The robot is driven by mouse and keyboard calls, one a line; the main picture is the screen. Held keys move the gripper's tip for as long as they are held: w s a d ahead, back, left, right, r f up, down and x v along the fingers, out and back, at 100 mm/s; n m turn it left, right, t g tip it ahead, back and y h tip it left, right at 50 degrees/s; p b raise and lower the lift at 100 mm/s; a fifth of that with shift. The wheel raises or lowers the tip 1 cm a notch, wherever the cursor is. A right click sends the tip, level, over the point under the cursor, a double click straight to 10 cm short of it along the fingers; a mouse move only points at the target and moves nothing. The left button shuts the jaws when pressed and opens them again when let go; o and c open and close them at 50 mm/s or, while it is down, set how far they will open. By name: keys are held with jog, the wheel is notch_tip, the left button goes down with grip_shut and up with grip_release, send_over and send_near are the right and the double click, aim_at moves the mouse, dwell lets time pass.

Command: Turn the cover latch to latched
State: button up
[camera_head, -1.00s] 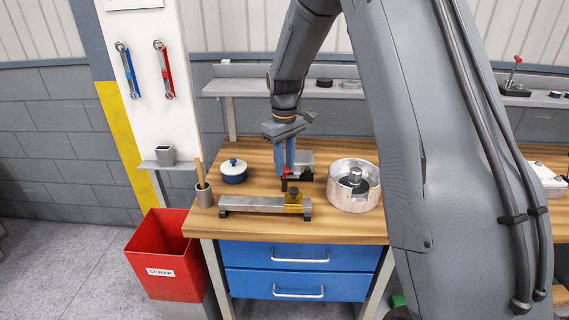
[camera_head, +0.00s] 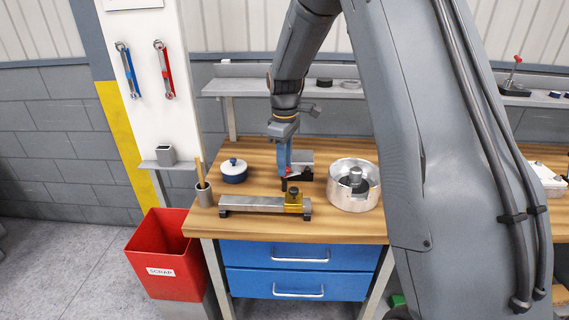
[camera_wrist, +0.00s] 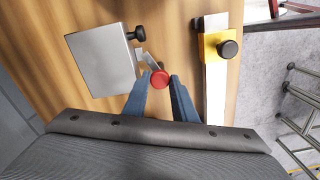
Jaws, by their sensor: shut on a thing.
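The cover latch is a short grey lever (camera_wrist: 149,62) ending in a round red knob (camera_wrist: 160,78). It sits at the edge of a box with a flat grey metal cover (camera_wrist: 100,58); in the head view this cover (camera_head: 303,157) is just right of my gripper. My gripper (camera_wrist: 161,84) has its two blue fingers closed around the red knob. In the wrist view the lever slants from the box edge out to the knob. In the head view my gripper (camera_head: 284,174) points down and partly hides the latch.
A rail fixture with a yellow block (camera_wrist: 217,46) lies beside the box; the block (camera_head: 294,201) also shows in the head view. A cup (camera_head: 204,194) stands at the left edge.

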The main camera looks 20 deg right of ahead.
jog(key=shift+w+r, duration=0.1)
jog(key=o, duration=1)
jog(key=shift+o, duration=0.2)
jog(key=shift+m, duration=0.3)
